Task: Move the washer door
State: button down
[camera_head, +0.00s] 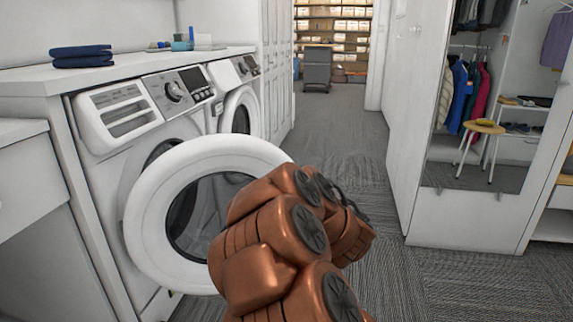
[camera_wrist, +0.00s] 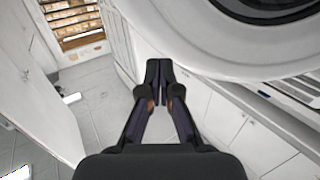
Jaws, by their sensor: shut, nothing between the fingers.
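The washer door (camera_head: 146,225) is a round white ring with a dark glass middle. In the head view it stands swung open from the front washer (camera_head: 112,140), out over the floor. My copper-coloured arm covers its lower right part. In the wrist view the door's white rim (camera_wrist: 205,50) curves across the top right. My gripper (camera_wrist: 159,68) is shut and empty, its dark fingertips together just left of and below the rim. I cannot tell whether they touch it. In the head view the gripper's fingers are mostly hidden behind my arm.
A second washer (camera_head: 238,100) stands beyond the first, under a white counter (camera_head: 40,82) holding folded dark towels (camera_head: 82,56). A white wardrobe (camera_head: 455,228) with a mirror stands on the right. The carpeted aisle (camera_head: 330,130) between is clear, with a grey cabinet (camera_head: 317,68) far back.

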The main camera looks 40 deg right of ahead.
jog(key=b+x, duration=0.1)
jog(key=x, duration=0.9)
jog(key=shift+a, duration=0.15)
jog(key=shift+w+r, duration=0.1)
jog(key=shift+w, duration=0.05)
dwell(0.4)
